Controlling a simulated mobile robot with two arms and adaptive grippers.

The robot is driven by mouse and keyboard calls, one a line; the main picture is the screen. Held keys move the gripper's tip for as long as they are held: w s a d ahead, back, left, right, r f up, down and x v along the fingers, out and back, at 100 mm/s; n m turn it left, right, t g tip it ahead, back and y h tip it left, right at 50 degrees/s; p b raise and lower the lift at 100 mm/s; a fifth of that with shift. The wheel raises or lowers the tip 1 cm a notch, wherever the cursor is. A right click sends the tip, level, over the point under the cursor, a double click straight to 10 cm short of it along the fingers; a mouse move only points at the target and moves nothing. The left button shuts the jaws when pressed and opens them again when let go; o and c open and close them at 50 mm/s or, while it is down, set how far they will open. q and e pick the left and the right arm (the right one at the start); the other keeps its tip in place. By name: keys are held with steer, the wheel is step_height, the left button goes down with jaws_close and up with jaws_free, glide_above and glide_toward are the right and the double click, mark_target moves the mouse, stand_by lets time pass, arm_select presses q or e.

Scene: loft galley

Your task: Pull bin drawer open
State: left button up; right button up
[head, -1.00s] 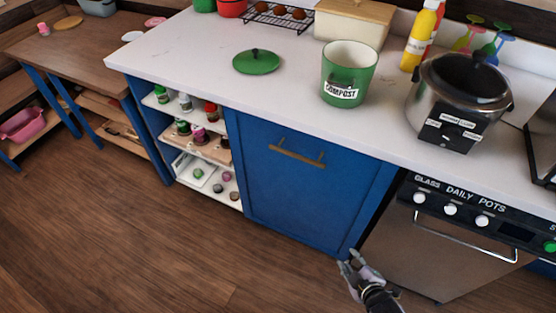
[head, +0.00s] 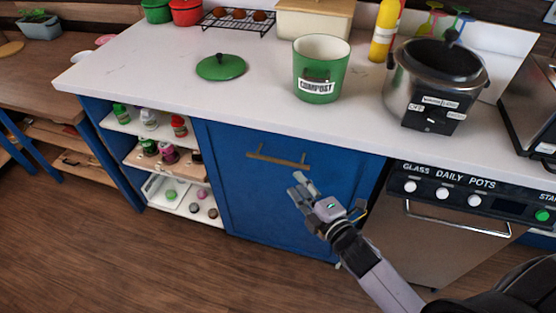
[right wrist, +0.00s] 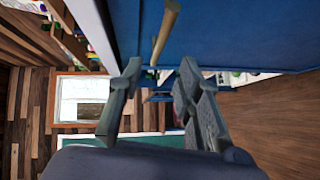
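The bin drawer (head: 240,195) is a blue panel under the white counter, and it is shut flush with the cabinet. Its brass bar handle (head: 278,160) runs across the upper part of the front. My right gripper (head: 299,183) is in front of the panel, just below the handle's right end. In the right wrist view my right gripper (right wrist: 160,70) has its fingers apart with nothing between them. The handle (right wrist: 165,32) lies just beyond the fingertips there, roughly in line with the gap. My left gripper is in neither current view.
Open shelves (head: 165,165) with small bottles stand left of the drawer. A green compost pot (head: 321,70), a green lid (head: 221,67) and a steel cooker (head: 437,80) sit on the counter. The floor in front is clear.

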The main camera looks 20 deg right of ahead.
mark_target(280, 163)
steer(key=x, duration=1.1)
steer(key=shift+w, duration=0.25)
steer(key=shift+c, duration=0.4)
jaws_close()
